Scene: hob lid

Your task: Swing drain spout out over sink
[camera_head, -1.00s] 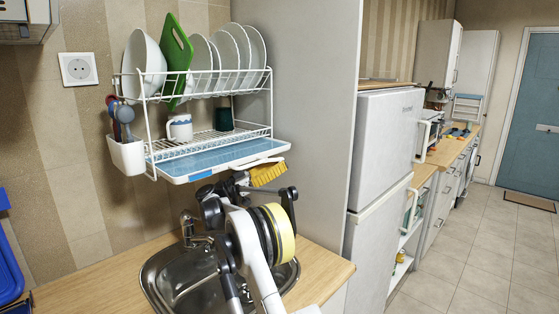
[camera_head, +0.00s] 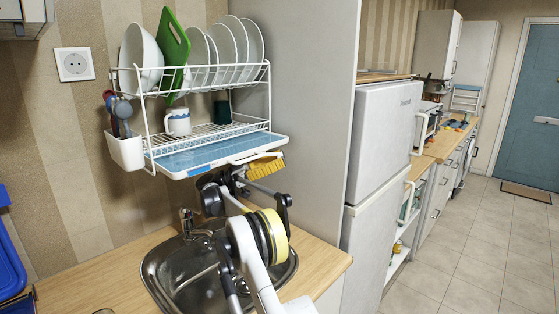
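The dish rack's drip tray (camera_head: 205,159), blue with a white rim, sits under the wire shelves on the wall. A slim white curved piece (camera_head: 258,157) shows at its front right edge; it may be the drain spout, but I cannot be sure. My gripper (camera_head: 238,180) is just below the tray's front edge, largely hidden behind my own arm. I cannot see its fingertips clearly, nor whether it touches anything. The steel sink (camera_head: 160,268) is below, set in the wooden counter, partly covered by my arm.
The tap (camera_head: 187,222) stands behind the sink. Plates (camera_head: 228,50), a white mug (camera_head: 177,122) and a utensil holder (camera_head: 126,151) are on the rack. A tall panel and fridge (camera_head: 380,140) bound the right.

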